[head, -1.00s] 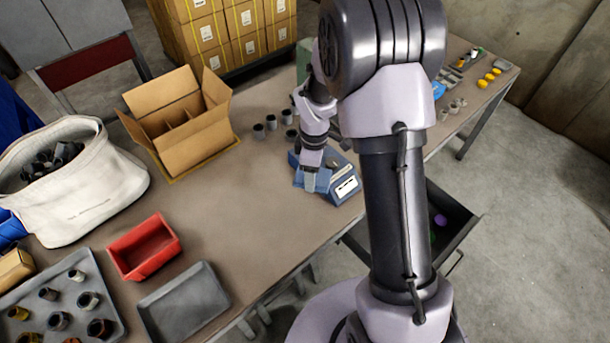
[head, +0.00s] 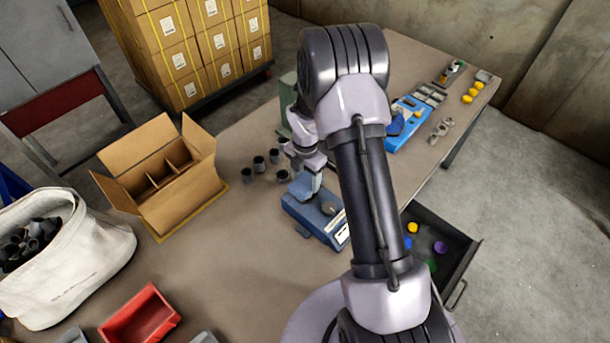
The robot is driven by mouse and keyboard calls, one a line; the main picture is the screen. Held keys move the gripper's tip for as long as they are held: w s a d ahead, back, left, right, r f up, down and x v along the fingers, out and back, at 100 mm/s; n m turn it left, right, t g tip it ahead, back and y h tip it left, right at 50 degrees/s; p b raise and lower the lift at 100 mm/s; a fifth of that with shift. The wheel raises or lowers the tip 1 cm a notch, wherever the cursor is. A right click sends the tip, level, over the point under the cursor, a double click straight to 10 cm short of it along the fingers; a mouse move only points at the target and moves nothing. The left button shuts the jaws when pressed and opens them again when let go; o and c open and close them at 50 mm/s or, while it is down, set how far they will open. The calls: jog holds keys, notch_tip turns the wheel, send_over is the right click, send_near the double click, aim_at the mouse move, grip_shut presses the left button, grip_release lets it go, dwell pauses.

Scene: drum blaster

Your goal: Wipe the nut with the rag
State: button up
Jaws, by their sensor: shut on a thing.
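My gripper (head: 310,188) points down at the blue boxy device (head: 332,231) with a white label, in the middle of the table. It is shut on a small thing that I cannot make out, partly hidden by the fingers. A round grey piece (head: 328,208) shows on top of the device, just right of the fingertips. Whether it is a nut or part of the device I cannot tell. Several grey ring-like nuts (head: 440,129) lie at the right end of the table. A dark blue patch (head: 397,124) by a bright blue tray may be the rag; this is unclear.
An open cardboard box (head: 165,180), dark cups (head: 259,164) and a white bag (head: 70,265) of dark parts stand to the left. A red bin (head: 140,318) is at the front. An open drawer (head: 455,262) juts out at right. My arm hides part of the table.

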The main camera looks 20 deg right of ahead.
aim_at(300, 185)
jog(key=shift+f+b, duration=0.3)
jog(key=shift+f, duration=0.55)
jog(key=shift+w+f+b, duration=0.1)
jog(key=shift+f+b, duration=0.2)
jog(key=shift+f, duration=0.1)
jog(key=shift+w+d, duration=0.25)
jog(key=shift+d, duration=0.3)
jog(key=shift+w+d, duration=0.2)
jog(key=shift+d, duration=0.3)
jog(key=shift+a, duration=0.1)
jog(key=shift+s+a, duration=0.3)
jog(key=shift+a, duration=0.35)
jog(key=shift+s+a, duration=0.35)
jog(key=shift+a, duration=0.35)
jog(key=shift+s+a, duration=0.3)
jog(key=shift+a, duration=0.35)
